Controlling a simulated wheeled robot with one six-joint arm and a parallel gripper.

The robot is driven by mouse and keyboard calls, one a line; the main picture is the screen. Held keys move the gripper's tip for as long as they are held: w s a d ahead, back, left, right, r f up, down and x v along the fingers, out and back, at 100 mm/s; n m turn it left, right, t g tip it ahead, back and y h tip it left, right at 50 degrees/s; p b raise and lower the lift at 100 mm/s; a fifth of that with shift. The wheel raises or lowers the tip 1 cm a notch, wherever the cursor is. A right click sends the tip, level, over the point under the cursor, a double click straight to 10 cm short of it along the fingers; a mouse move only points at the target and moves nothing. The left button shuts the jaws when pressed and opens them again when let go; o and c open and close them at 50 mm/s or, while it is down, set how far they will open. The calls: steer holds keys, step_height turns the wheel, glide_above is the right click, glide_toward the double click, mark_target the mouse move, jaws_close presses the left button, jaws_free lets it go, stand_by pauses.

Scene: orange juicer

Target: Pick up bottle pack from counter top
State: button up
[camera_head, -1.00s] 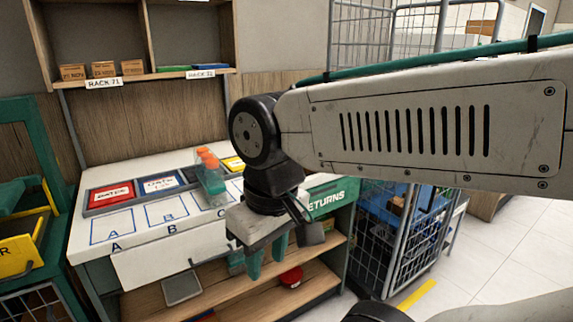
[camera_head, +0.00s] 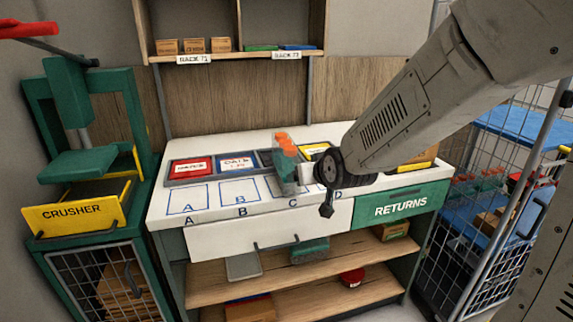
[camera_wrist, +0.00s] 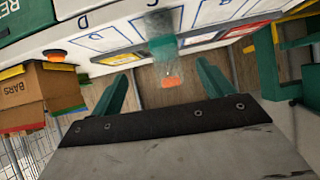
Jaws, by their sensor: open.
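The bottle pack (camera_head: 286,160), clear grey-green with orange caps, stands on the white counter top (camera_head: 228,209) behind the letter C. In the wrist view, which is upside down, the pack (camera_wrist: 163,42) shows at top centre, with its caps toward the picture's middle. My gripper (camera_wrist: 162,68) is open and empty, its two green fingers spread. The pack appears ahead of the fingers, in line with the gap between them and apart from them. In the head view my wrist is just right of the pack; the fingers cannot be made out there.
Red, blue and yellow label trays (camera_head: 192,168) line the counter's back. A cardboard box (camera_wrist: 35,88) stands on the counter near the RETURNS drawer (camera_head: 400,205). The green crusher (camera_head: 85,165) stands left; a wire cage (camera_head: 500,190) stands right. A rack shelf (camera_head: 240,56) hangs above.

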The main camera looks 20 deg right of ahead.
mark_target(286, 163)
steer(key=w+f+t, duration=0.1)
steer(key=w+t, duration=0.1)
steer(key=w, duration=0.3)
steer(key=w+f+t, duration=0.2)
steer(key=w, duration=0.4)
steer(key=w+f+t, duration=0.1)
steer(key=w+t, duration=0.1)
steer(key=w, duration=0.3)
steer(key=shift+w+a+f+t+h, duration=0.3)
steer(key=shift+w+a+f+h, duration=0.05)
steer(key=shift+a+h, duration=0.05)
steer(key=c, duration=1.1)
